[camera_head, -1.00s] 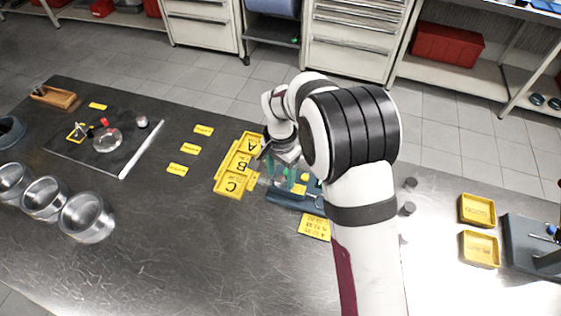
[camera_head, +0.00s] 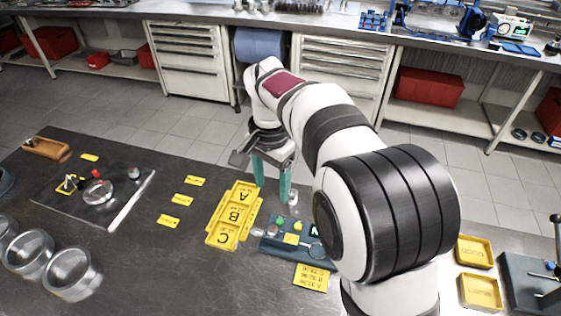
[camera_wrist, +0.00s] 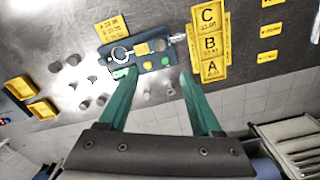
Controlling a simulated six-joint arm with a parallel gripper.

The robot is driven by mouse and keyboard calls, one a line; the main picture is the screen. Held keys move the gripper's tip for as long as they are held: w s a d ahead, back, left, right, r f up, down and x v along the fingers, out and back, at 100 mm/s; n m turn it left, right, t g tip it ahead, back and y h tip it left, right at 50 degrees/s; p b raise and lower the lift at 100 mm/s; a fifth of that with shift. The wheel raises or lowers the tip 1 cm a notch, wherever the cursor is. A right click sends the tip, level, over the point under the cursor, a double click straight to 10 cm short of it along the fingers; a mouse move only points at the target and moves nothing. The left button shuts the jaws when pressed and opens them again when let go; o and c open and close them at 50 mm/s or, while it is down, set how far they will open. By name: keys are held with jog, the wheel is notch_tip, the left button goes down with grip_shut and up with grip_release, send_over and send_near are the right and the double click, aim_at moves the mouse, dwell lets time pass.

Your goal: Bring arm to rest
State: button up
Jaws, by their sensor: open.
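My gripper (camera_head: 271,178) is open, with its two green fingers apart and nothing between them. In the head view it hangs above the back edge of the dark workbench (camera_head: 150,255), behind a blue-grey fixture (camera_head: 285,250). In the wrist view the open gripper (camera_wrist: 160,88) points toward the bench, with the fixture (camera_wrist: 150,63) beyond the fingertips. My arm rises at the right of the head view and hides part of the bench.
A yellow A-B-C tray (camera_head: 222,238) lies left of the fixture. Silver cylinders (camera_head: 70,275) stand at the front left. Yellow bins (camera_head: 480,292) sit at the right. Tiled floor (camera_head: 130,130) separates the bench from cabinets (camera_head: 185,60) behind.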

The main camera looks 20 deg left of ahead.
jog(key=s+d+r+y, duration=0.1)
jog(key=s+d+r, duration=0.1)
jog(key=s+d, duration=0.6)
jog(key=s+d+r, duration=0.2)
jog(key=s+d, duration=0.4)
jog(key=d, duration=0.3)
jog(key=s+d+f, duration=0.2)
jog(key=s, duration=0.3)
jog(key=s+d+f+m, duration=0.1)
jog(key=s+f, duration=0.1)
jog(key=s, duration=0.3)
jog(key=shift+s+d+y, duration=0.3)
jog(key=shift+d+y, duration=0.05)
jog(key=shift+y, duration=0.05)
